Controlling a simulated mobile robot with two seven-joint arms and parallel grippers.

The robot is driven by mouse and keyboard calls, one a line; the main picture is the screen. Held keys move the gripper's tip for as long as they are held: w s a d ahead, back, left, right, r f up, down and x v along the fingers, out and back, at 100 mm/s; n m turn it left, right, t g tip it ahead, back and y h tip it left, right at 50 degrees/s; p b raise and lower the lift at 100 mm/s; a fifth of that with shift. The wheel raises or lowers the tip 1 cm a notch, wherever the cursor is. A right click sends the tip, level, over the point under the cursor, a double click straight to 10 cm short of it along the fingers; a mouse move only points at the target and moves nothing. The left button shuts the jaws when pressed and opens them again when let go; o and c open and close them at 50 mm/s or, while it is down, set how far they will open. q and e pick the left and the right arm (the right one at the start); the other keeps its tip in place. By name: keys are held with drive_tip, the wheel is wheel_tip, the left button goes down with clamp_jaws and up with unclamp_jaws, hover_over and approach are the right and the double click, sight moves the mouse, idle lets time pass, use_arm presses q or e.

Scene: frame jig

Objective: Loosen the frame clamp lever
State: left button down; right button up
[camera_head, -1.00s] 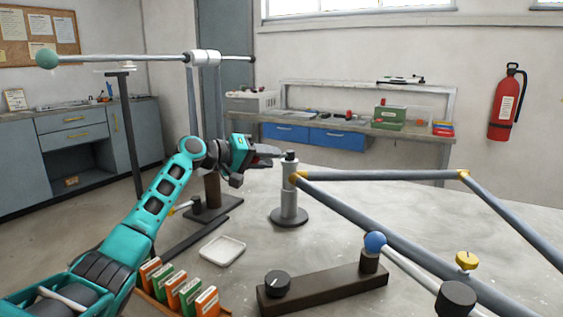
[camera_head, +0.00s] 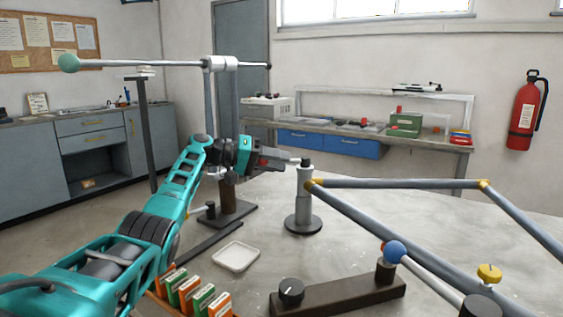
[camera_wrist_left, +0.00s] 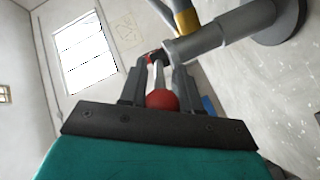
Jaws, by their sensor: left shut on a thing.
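The clamp lever, a pale bar with a red ball end (camera_wrist_left: 162,99), lies between the fingers of my left gripper (camera_wrist_left: 158,82) in the left wrist view. The gripper is shut on it. In the head view my left gripper (camera_head: 284,158) reaches in from the left, just left of the top of the grey clamp post (camera_head: 304,185). The lever's far end meets the post's dark top. My right gripper is out of view.
A white tray (camera_head: 235,257) and a rack of orange and green boxes (camera_head: 190,293) lie in front. A dark bar with a knob (camera_head: 291,290) and a blue ball (camera_head: 394,251) stand at front right. A tall stand carries a horizontal bar (camera_head: 160,63) behind my arm.

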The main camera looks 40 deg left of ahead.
use_arm(q)
drive_tip(key=c, duration=1.2)
unclamp_jaws()
drive_tip(key=shift+w, duration=0.1)
drive_tip(key=shift+o, duration=0.2)
drive_tip(key=shift+d, duration=0.1)
